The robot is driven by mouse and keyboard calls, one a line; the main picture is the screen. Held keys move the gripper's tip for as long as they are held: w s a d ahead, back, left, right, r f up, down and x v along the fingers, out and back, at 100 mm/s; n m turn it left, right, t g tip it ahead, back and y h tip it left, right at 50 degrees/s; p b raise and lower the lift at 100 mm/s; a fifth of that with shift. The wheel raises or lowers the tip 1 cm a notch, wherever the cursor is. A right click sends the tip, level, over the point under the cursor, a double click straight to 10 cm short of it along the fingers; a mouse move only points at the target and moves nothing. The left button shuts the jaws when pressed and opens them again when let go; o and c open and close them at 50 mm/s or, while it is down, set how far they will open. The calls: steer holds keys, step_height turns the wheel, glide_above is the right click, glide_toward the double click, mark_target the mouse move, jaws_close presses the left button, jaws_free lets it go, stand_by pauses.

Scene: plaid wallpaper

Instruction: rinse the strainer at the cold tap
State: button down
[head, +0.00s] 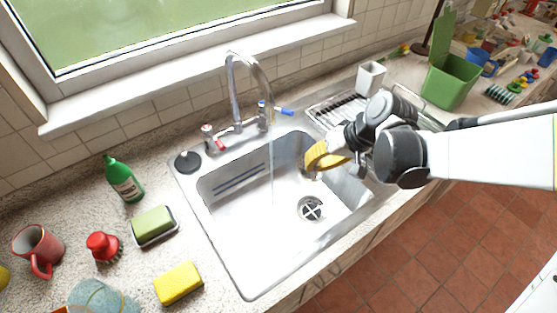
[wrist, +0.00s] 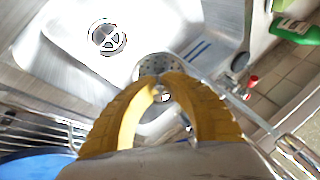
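The strainer (wrist: 158,66) is a small grey metal piece with holes, seen at my fingertips in the wrist view. My gripper (head: 313,160) has yellow fingers, which also show in the wrist view (wrist: 160,78); their tips come together on the strainer. In the head view my gripper is over the right part of the sink (head: 238,238), and the strainer is mostly hidden there. The blue-marked cold tap (head: 284,111) is beside the spout (head: 233,85). A thin water stream (head: 271,165) falls from the spout, left of and apart from my gripper.
The red-marked tap (head: 209,132) is left of the spout. The drain (head: 311,208) is open in the sink floor. A wire rack (head: 335,108) is behind my gripper. A green bottle (head: 124,180), sponges and a red mug (head: 37,248) stand on the left counter.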

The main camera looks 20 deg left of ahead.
steer(key=d+r+p, duration=0.1)
steer(key=d+r, duration=0.1)
steer(key=d+r+p, duration=0.1)
steer(key=d, duration=0.1)
steer(key=shift+s+d+r, duration=0.15)
steer(key=shift+d+r, duration=0.15)
steer(key=shift+r, duration=0.05)
stand_by(1.0)
